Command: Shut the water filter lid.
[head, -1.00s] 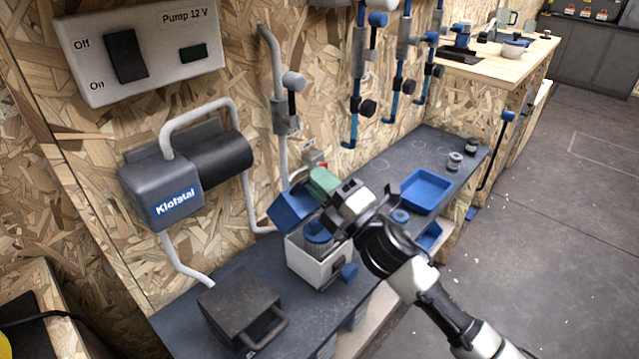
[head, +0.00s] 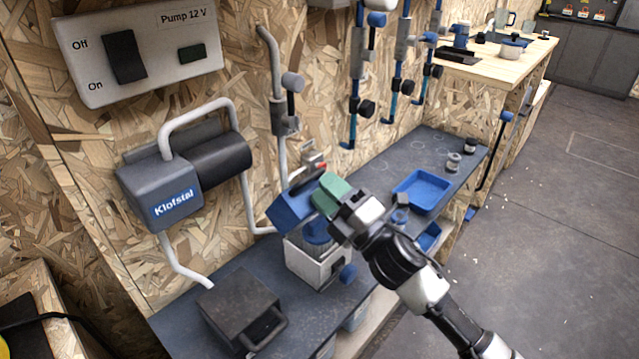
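The water filter is a white box (head: 312,268) on the grey bench, with a blue round part (head: 318,232) inside its top and a blue knob (head: 348,274) on its right side. Its blue lid (head: 290,212) stands raised and tilted at the back left of the box. My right gripper (head: 338,200) is at the upper right of the lid, above the box. A green piece (head: 331,190) shows at its tip, next to the lid; I cannot tell whether it is a fingertip or something held. Contact with the lid is unclear, and the fingers' opening is hidden. My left gripper is out of view.
A dark box with a handle (head: 240,306) stands front left of the filter. A blue tray (head: 422,190) lies to the right on the bench. The grey pump (head: 165,192), pipes and switch panel (head: 140,45) are on the wall behind.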

